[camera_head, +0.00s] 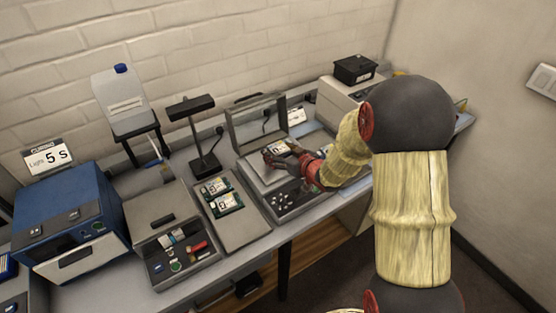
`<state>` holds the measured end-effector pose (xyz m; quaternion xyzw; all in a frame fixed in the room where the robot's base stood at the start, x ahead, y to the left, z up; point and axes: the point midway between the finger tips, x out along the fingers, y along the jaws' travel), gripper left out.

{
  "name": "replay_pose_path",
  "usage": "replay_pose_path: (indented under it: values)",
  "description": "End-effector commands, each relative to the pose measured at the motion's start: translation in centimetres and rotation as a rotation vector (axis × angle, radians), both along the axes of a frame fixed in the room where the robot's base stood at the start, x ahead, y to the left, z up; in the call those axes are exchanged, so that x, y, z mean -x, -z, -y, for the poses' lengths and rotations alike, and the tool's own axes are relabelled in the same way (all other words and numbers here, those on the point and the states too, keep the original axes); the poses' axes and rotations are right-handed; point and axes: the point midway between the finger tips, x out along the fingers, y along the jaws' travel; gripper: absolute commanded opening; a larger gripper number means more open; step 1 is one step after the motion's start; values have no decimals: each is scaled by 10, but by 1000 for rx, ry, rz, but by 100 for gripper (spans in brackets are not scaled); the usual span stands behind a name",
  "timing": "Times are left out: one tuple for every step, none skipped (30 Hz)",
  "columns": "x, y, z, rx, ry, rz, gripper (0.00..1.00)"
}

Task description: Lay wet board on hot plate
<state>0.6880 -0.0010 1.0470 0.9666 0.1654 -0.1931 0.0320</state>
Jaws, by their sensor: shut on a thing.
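The flat top of this unit (262,175) lies just under the gripper. I cannot tell whether the board touches it, nor whether it is wet. No readable label here marks the hot plate; this flat-topped unit may be it.
Two similar boards (226,203) lie on a grey tray to the left. A black lamp (192,112) stands behind them. Further left are a grey box with controls (168,225), a blue curing box (68,222) and a white jug (122,100). A black container (355,69) sits at the back right.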

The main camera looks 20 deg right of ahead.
Motion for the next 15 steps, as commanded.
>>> replay_pose_path:
  values:
    - [-2,2,0,0,0,0,38]
    - [-3,3,0,0,0,1,38]
    - [-4,4,0,0,0,1,38]
    - [-6,6,0,0,0,1,38]
    - [-7,8,0,0,0,1,38]
    - [-10,12,-1,0,0,0,38]
    - [-9,17,0,-1,0,-1,38]
    - [-8,22,0,0,0,-2,38]
    - [-8,28,0,-1,0,-1,38]
    - [-8,32,-1,-1,0,-1,38]
    - [-8,36,-1,-1,0,-1,38]
    - [-8,39,-1,0,0,0,38]
    - [-9,40,0,1,0,0,38]
    - [-9,40,0,1,0,1,38]
    - [-9,40,0,1,0,3,38]
